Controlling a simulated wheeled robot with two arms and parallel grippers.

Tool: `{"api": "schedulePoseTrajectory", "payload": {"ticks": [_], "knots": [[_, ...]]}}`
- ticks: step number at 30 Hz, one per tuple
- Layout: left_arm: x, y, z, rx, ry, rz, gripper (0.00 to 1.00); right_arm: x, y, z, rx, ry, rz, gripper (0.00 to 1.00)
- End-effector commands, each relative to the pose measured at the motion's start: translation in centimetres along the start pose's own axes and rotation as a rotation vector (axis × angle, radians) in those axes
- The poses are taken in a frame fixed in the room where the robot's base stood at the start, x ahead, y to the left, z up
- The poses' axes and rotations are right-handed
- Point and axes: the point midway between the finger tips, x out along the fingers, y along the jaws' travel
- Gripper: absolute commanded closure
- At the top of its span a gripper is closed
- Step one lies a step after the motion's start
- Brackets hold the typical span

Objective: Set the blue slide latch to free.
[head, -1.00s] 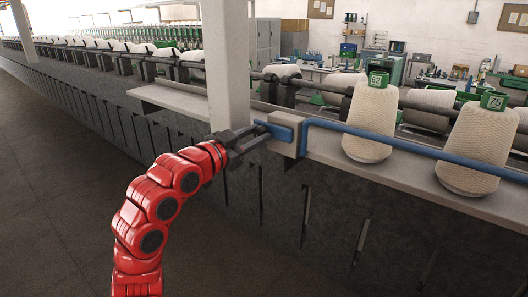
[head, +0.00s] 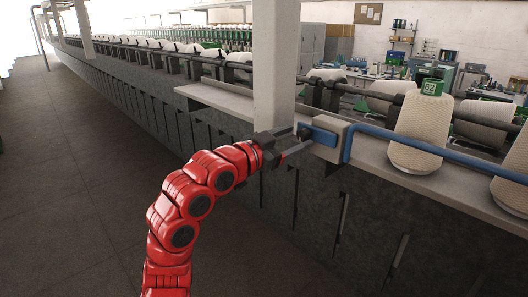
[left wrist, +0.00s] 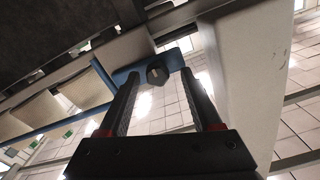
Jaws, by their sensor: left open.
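The blue slide latch (head: 319,135) is a flat blue plate at the left of a grey block, with a dark knob (head: 304,131) on its left end. In the left wrist view the blue plate (left wrist: 174,61) and its dark round knob (left wrist: 157,75) show just past the fingertips. My left gripper (head: 298,143) is open at the latch's left end. In the left wrist view the knob appears between its two fingertips (left wrist: 159,82). I cannot tell whether either finger touches the knob. My right gripper is out of view.
A grey block (head: 331,139) sits at the ledge, and a blue rail (head: 430,158) runs right from it. A pale post (head: 275,65) stands just behind my gripper. A cream yarn cone (head: 417,130) stands on the ledge (head: 215,99). The floor at left is clear.

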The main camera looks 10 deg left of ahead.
Motion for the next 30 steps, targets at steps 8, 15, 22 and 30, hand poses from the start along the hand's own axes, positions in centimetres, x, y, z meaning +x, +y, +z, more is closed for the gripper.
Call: {"api": "schedulePoseTrajectory", "payload": {"ticks": [8,15,22,30], "knots": [[-6.6,-0.1,0.5,0.007,0.000,-0.007,0.34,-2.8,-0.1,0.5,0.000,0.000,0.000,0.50],[-12.0,-0.1,0.3,0.005,0.001,-0.007,0.34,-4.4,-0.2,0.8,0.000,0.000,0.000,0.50],[-15.1,-0.1,0.3,0.000,-0.003,-0.004,0.34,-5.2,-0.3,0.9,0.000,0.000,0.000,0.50],[-16.0,0.0,0.1,0.001,-0.002,-0.002,0.34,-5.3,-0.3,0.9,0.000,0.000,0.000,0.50]]}}
